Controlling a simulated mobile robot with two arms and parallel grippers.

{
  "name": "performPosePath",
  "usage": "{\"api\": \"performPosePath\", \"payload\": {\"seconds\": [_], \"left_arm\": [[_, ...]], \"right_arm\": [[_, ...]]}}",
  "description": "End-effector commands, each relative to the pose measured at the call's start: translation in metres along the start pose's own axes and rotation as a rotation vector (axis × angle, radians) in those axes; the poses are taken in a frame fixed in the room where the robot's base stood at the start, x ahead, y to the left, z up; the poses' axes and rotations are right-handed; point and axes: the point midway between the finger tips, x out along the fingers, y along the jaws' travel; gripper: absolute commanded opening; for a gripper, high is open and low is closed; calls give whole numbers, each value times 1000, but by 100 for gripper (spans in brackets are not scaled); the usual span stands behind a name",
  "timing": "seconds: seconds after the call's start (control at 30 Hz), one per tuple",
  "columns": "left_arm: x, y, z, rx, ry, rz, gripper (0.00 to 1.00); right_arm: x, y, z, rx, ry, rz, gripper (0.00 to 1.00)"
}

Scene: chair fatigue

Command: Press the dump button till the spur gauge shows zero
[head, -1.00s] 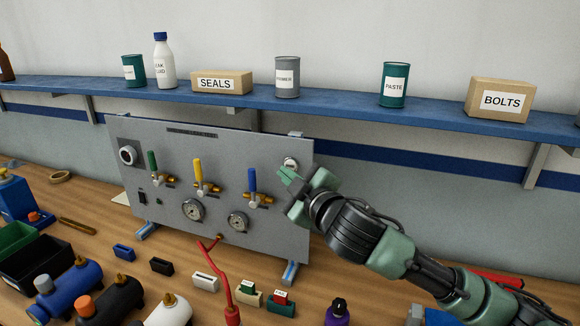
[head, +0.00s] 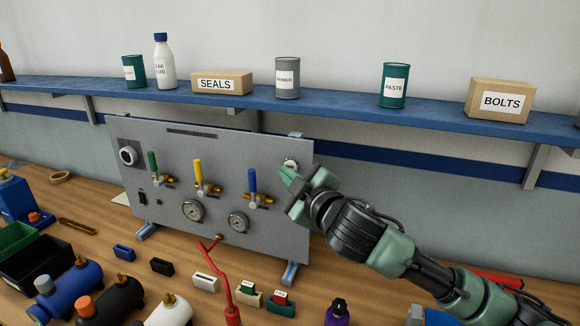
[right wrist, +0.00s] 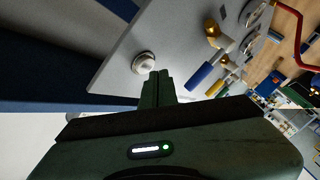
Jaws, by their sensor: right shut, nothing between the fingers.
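The grey panel (head: 225,150) stands upright on the bench. A round pale button (head: 291,163) sits near its upper right corner; it also shows in the right wrist view (right wrist: 144,62), in a metal ring. Two round gauges, a left one (head: 193,210) and a right one (head: 238,221), sit low on the panel. Their needles are too small to read, and I cannot tell which is the spur gauge. My right gripper (head: 288,174) is shut and empty. Its fingertips are close to the button, just below it in the head view; contact cannot be told. My left gripper is out of view.
Green, yellow and blue valve levers (head: 198,172) stick out of the panel left of my right gripper. A red hose (head: 226,282) runs from the panel's lower edge. Small tanks (head: 70,290) and blocks cover the bench front. A blue shelf (head: 330,103) with cans and boxes hangs above.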

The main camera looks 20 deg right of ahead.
Motion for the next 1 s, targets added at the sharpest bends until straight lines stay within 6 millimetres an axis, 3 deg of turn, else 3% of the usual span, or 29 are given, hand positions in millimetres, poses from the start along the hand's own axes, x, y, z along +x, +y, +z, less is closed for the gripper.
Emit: {"api": "performPosePath", "payload": {"seconds": [1.0], "left_arm": [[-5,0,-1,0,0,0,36]], "right_arm": [[7,6,5,1,-1,0,0]]}}
